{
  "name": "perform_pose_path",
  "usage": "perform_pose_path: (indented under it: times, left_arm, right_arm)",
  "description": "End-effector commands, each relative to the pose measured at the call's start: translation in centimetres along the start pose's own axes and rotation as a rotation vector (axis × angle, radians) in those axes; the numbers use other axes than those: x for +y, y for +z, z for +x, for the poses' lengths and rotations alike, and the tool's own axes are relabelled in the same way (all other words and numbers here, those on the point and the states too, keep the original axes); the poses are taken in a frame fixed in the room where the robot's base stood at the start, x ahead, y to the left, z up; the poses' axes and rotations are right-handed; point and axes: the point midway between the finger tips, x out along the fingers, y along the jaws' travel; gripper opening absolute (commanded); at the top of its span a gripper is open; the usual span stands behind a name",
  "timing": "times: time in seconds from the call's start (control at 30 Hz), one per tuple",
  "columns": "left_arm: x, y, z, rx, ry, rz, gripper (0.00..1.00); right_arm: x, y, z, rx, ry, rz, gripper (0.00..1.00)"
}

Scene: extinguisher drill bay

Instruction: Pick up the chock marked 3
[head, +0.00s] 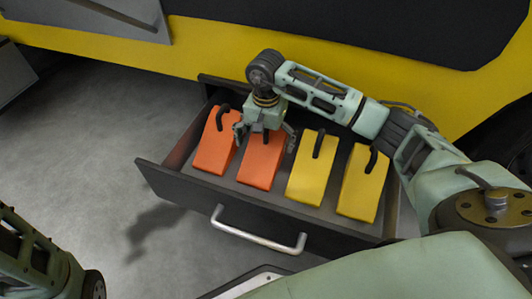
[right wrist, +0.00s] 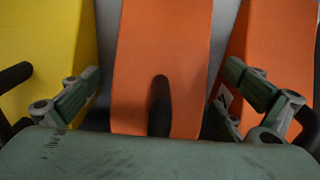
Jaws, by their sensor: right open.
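An open drawer (head: 180,186) holds a row of wedge chocks, each with a black handle. From the left in the head view they are an orange chock (head: 212,152), a second orange chock (head: 260,167), a yellow chock (head: 311,178) and another yellow chock (head: 361,190). I cannot read a number on any of them. My right gripper (head: 265,140) is open over the second orange chock. In the right wrist view that chock (right wrist: 161,55) lies between the spread fingers, its handle near the palm. My left gripper is out of view.
The drawer's pale bar handle (head: 257,233) faces the front. A yellow and black body (head: 205,35) rises behind the drawer. Neighbouring chocks stand close on both sides of the gripper. Grey floor (head: 80,130) is clear at left.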

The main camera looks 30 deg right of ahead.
Motion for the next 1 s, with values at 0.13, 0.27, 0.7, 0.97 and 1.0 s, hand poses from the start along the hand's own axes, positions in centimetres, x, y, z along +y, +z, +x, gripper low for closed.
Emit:
perform_pose_path:
  times: [0.13,0.27,0.7,0.97,1.0]
  left_arm:
    - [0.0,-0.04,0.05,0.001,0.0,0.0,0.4]
    - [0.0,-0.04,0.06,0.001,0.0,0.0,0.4]
    - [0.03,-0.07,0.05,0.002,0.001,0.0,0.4]
    - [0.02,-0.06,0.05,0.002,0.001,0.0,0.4]
    - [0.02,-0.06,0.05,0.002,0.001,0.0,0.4]
  right_arm:
    - [-0.03,-0.01,-0.02,0.0,-0.001,0.0,1.0]
    - [-0.04,0.0,-0.02,0.0,-0.001,0.0,0.96]
    - [-0.03,0.01,-0.01,0.0,-0.001,0.0,0.58]
    - [-0.03,0.01,-0.01,0.0,-0.001,0.0,0.35]
    - [-0.03,0.01,-0.01,0.0,-0.001,0.0,0.32]
